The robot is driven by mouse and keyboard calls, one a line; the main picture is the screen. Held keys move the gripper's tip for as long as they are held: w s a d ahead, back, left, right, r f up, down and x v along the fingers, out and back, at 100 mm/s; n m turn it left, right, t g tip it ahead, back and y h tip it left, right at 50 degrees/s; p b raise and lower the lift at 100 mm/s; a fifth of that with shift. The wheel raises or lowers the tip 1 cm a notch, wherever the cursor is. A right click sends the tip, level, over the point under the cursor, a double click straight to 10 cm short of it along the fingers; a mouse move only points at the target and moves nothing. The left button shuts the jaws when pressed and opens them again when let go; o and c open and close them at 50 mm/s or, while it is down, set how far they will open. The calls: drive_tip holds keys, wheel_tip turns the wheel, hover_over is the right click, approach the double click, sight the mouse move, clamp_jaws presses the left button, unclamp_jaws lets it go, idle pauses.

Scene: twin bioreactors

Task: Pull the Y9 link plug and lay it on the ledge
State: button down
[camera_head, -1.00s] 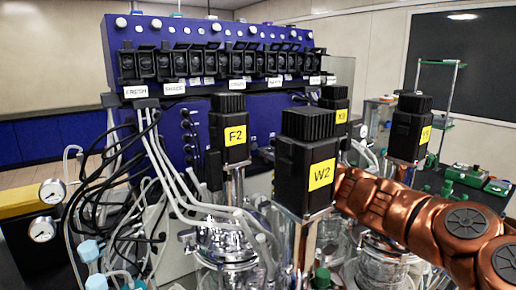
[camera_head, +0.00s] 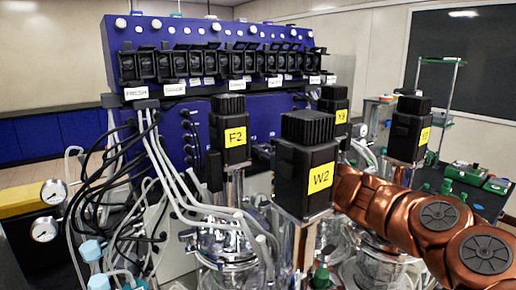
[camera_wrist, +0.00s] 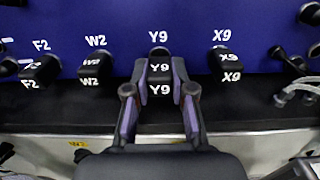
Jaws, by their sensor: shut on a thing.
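In the wrist view the Y9 link plug (camera_wrist: 160,74) is a small black block with white Y9 lettering, below the Y9 mark on the blue panel. My gripper (camera_wrist: 160,95) is shut on it, one finger on each side. I cannot tell whether the plug is still seated in the panel. The black ledge (camera_wrist: 240,112) runs along the foot of the panel, under and in front of the plugs. In the head view my gripper and the Y9 plug are hidden behind the W2 motor.
Similar plugs F2 (camera_wrist: 40,70), W2 (camera_wrist: 94,66) and X9 (camera_wrist: 226,66) flank Y9. In the head view, the black W2 motor (camera_head: 305,165) stands close to my copper arm. Bare ledge shows between the plugs.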

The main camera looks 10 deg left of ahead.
drive_tip(key=shift+f+b, duration=1)
drive_tip(key=shift+f, duration=0.1)
drive_tip(key=c, duration=0.9)
unclamp_jaws()
drive_tip(key=shift+v, duration=6)
